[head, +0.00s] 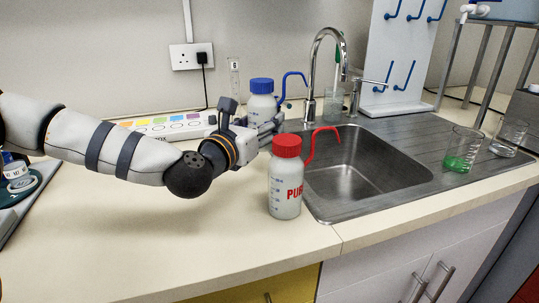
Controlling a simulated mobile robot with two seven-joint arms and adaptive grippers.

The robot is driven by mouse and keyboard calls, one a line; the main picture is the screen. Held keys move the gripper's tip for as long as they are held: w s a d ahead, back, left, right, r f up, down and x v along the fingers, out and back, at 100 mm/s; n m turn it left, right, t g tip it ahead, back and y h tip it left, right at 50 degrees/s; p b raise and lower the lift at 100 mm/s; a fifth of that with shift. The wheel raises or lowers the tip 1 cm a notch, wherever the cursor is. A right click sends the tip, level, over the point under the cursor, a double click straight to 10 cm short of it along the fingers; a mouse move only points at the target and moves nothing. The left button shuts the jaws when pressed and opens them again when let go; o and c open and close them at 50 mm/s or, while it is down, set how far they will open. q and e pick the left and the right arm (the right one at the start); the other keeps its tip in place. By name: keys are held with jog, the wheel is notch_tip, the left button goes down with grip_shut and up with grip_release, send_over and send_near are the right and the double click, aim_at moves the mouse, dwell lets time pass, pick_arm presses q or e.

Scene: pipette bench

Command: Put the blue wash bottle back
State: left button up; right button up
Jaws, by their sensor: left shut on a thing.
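The blue wash bottle (261,103) has a blue cap, a bent blue spout and a pale body. It stands upright behind the sink's left edge, near the wall. My left gripper (272,127) reaches in from the left and is shut on the bottle's body, hiding its lower part. I cannot tell whether the bottle's base touches the counter. A red wash bottle (285,195) with a red cap and spout stands upright in front of the gripper, at the sink's left front. My right gripper is not in view.
The steel sink (365,165) with its tall tap (311,75) lies to the right. Beakers (462,148) stand on the drainer. A pegged drying rack (403,55) is behind. A power strip with coloured labels (165,122) runs along the wall. The front left counter (150,240) is clear.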

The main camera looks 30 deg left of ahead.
aim_at(262, 150)
pick_arm(q)
notch_tip(262, 150, down, 6)
jog(key=shift+f+b, duration=0.25)
jog(key=shift+b, duration=0.25)
jog(key=o, duration=0.7)
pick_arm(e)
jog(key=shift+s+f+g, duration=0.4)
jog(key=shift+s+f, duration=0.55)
